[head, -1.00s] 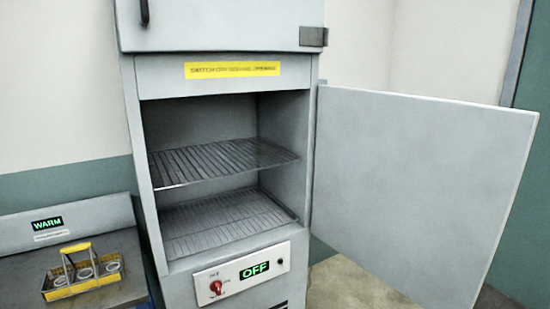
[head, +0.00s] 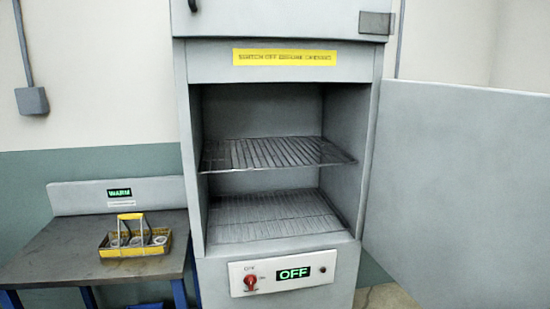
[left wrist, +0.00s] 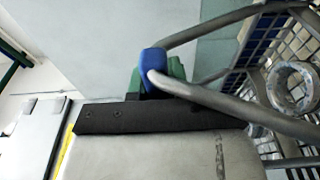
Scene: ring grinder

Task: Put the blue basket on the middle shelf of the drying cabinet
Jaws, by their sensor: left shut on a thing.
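The drying cabinet (head: 188,150) stands in the middle of the head view with its door (head: 460,180) open to the right. Its open compartment has an upper wire shelf (head: 275,152) and a lower wire rack (head: 270,215), both empty. In the left wrist view my left gripper (left wrist: 158,72) is shut on the grey handle (left wrist: 215,98) of the blue basket (left wrist: 265,45). Only part of the basket shows, at the right, with a grey ring (left wrist: 292,88) in it. Neither gripper shows in the head view.
A metal table (head: 60,262) with a WARM sign (head: 120,193) stands left of the cabinet. A yellow carrier (head: 135,240) with several rings sits on it. The cabinet panel (head: 283,275) reads OFF beside a red knob. The open door takes up the right side.

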